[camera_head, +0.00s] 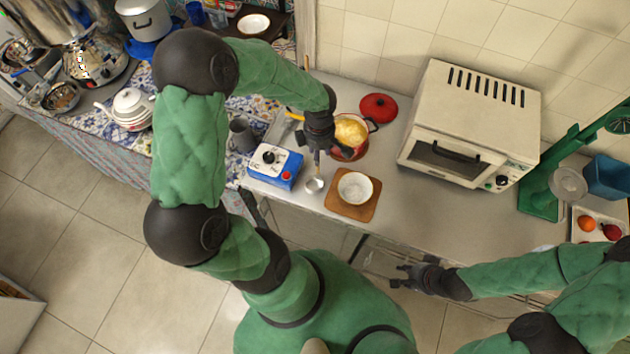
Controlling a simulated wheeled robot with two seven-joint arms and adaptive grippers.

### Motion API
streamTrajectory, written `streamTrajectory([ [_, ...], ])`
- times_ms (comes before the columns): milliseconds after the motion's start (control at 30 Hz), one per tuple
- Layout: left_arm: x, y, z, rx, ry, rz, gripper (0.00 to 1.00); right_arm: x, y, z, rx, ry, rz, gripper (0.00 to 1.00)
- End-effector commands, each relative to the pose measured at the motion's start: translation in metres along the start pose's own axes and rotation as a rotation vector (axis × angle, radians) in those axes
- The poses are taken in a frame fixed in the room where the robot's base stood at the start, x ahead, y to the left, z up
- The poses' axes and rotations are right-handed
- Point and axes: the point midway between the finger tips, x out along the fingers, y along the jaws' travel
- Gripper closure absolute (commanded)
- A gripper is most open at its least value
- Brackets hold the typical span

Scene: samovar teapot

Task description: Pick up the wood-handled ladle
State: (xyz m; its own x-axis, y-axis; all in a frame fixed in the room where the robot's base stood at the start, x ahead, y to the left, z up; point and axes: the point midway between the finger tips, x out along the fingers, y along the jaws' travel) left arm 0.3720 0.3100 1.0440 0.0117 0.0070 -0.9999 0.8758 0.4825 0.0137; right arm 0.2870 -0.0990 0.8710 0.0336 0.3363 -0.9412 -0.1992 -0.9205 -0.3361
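The ladle's round silver bowl (314,185) shows in the head view between the blue burner and the wooden board. Its thin stem runs up the picture to my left gripper (319,150), which covers the handle. The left gripper points down over the counter beside the red pot. Its fingertips overlap the stem, and I cannot tell whether they are closed on it. My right gripper (398,276) is open and empty, in front of the counter's near edge.
A red pot (361,147) with yellow contents stands right of the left gripper. A white bowl (355,188) sits on a wooden board (349,211). A blue burner (274,167) is on the left, a white toaster oven (471,125) on the right. Counter between board and oven is clear.

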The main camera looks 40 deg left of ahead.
Motion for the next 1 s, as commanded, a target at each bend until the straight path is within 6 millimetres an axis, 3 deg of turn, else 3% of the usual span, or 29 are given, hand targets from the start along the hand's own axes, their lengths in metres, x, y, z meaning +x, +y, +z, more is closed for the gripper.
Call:
streamTrajectory([
  [233,0.034,0.004,-0.004,0.001,0.001,-0.004,0.60,-0.002,-0.001,0.000,0.000,0.000,0.000,0.69],
  [567,0.041,0.004,-0.003,0.000,-0.001,-0.001,0.60,-0.001,-0.001,0.000,0.000,0.000,0.000,0.69],
  [733,0.041,0.004,-0.003,0.000,0.000,-0.001,1.00,-0.001,-0.001,0.000,0.000,0.000,0.000,0.69],
  [1000,0.041,0.004,-0.003,0.000,0.000,-0.001,1.00,-0.001,-0.001,0.000,0.000,0.000,0.000,0.69],
])
